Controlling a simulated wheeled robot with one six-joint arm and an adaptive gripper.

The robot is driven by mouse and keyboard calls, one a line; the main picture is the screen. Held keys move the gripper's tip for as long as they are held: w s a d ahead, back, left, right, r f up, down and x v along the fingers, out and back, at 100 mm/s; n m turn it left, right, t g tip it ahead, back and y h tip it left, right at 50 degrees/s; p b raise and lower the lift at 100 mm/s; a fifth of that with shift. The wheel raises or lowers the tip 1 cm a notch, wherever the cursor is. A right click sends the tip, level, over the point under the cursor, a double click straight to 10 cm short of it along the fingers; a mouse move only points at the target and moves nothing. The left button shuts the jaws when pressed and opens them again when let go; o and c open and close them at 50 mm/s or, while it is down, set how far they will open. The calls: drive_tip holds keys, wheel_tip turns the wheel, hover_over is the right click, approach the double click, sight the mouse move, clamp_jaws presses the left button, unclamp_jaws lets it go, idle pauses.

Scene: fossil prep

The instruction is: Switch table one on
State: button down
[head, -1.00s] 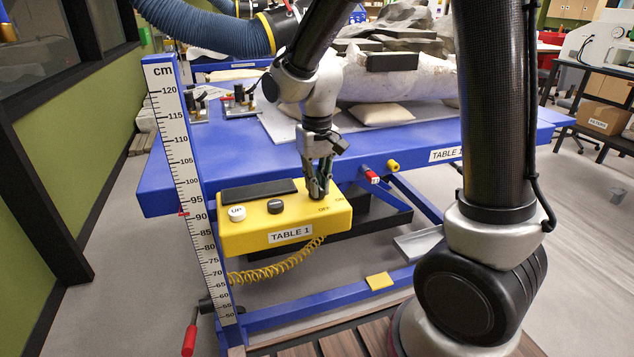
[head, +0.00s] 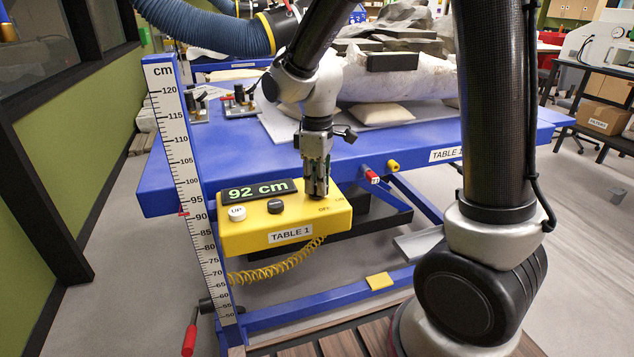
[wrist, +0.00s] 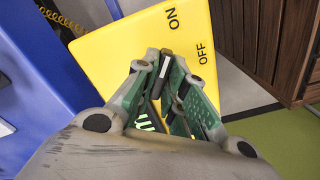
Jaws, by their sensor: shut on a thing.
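The yellow control box (head: 240,236) labelled TABLE 1 hangs at the front of the blue table (head: 165,178). Its display (head: 258,191) is lit and reads 92 cm in green. A white UP button (head: 237,213) and a dark button (head: 275,206) sit on its top, left of my gripper. My gripper (head: 317,193) points down at the right part of the box top, by the OFF and ON marks. It also shows in the wrist view (wrist: 168,92), its fingers closed around the switch spot.
A height scale in cm (head: 180,165) stands left of the box. A red-handled crank (head: 190,338) is low at the left. A white plaster jacket (head: 400,85) with rock lies on the table. A coiled yellow cable (head: 280,268) hangs under the box.

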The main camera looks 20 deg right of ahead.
drive_tip(key=shift+n, duration=0.7)
drive_tip(key=c, duration=1.5)
unclamp_jaws()
drive_tip(key=shift+r, duration=0.1)
wheel_tip(320, 180, up, 12)
drive_tip(key=shift+f, duration=0.1)
